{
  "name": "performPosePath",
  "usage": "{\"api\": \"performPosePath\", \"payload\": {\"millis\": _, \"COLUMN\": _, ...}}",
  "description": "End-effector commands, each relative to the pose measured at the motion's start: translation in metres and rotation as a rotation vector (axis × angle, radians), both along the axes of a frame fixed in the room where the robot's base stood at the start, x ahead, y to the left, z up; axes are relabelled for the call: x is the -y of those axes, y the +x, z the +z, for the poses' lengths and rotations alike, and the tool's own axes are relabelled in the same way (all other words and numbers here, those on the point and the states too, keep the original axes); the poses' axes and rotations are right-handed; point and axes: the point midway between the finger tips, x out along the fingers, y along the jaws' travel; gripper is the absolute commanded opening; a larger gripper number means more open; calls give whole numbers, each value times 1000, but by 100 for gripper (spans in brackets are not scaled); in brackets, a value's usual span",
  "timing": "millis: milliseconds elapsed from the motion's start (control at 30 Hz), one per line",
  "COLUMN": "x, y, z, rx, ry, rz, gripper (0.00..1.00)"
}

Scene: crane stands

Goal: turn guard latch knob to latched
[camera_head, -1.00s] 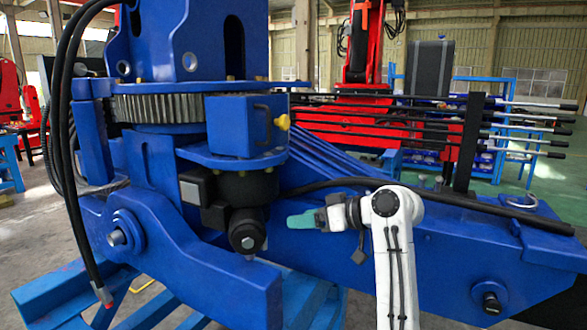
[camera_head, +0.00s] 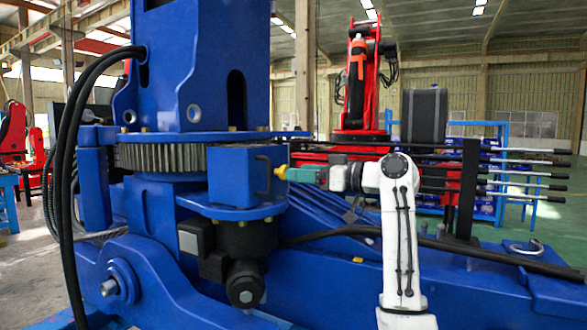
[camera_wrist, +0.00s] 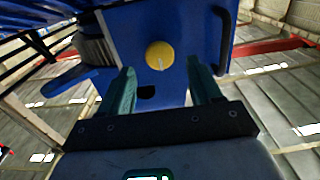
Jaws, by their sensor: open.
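The yellow guard latch knob (camera_head: 280,171) sticks out of the right side of the blue guard box (camera_head: 228,178). In the wrist view the knob (camera_wrist: 159,53) is a round yellow disc on a blue face, with a thin pale line on its lower half. My gripper (camera_head: 290,173) is level with the knob, just to its right in the head view. In the wrist view my gripper (camera_wrist: 160,66) is open, its two green fingers spread left and right of the knob's position. I cannot tell whether the fingertips touch the knob.
A dark handle (camera_wrist: 223,40) stands right of the knob in the wrist view. A toothed gear ring (camera_head: 165,157) lies left of the box, and a dark motor (camera_head: 243,284) hangs below. A black hose (camera_head: 340,232) runs along the blue beam below my arm.

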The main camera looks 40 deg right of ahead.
Motion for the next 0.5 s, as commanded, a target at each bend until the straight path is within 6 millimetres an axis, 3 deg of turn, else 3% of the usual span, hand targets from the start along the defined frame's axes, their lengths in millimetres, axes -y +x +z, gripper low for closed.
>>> {"api": "performPosePath", "payload": {"millis": 200, "x": -9, "y": 23, "z": 1, "rx": 0, "ry": 0, "rz": 1, "gripper": 64}}
{"api": "performPosePath", "payload": {"millis": 500, "x": -10, "y": 29, "z": 0, "rx": 0, "ry": -1, "rz": -1, "gripper": 64}}
